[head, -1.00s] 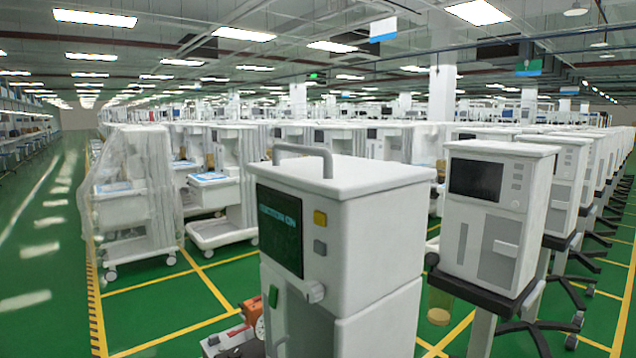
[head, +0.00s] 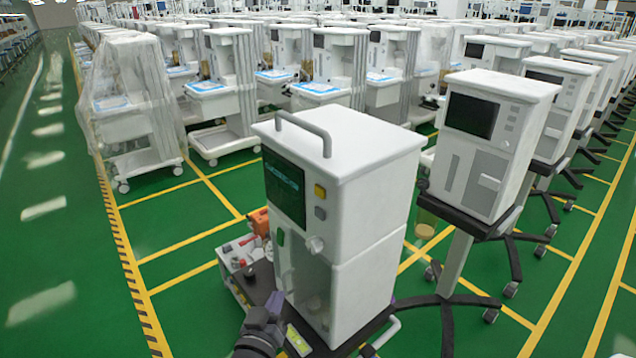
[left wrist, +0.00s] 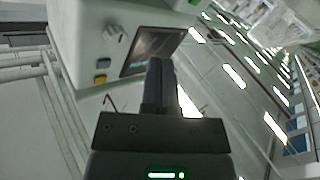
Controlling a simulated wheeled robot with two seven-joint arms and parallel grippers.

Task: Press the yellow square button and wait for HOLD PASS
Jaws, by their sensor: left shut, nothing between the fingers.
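A white machine (head: 345,180) with a grey top handle stands in front of me. Its dark screen (head: 284,187) shows teal text too small to read surely. The yellow square button (head: 320,191) is right of the screen, above a grey button (head: 320,213) and a round knob (head: 315,245). My left gripper (head: 273,306) is low in front of the machine, below the panel. In the left wrist view its shut, empty fingers (left wrist: 160,75) point toward the screen's side; the yellow button (left wrist: 101,78) is left of them, apart. My right gripper is not in view.
A dark base shelf (head: 262,283) with red and orange items (head: 258,221) is at the machine's lower left. A similar white machine (head: 490,145) on a wheeled stand is close at the right. Green floor at the left is free.

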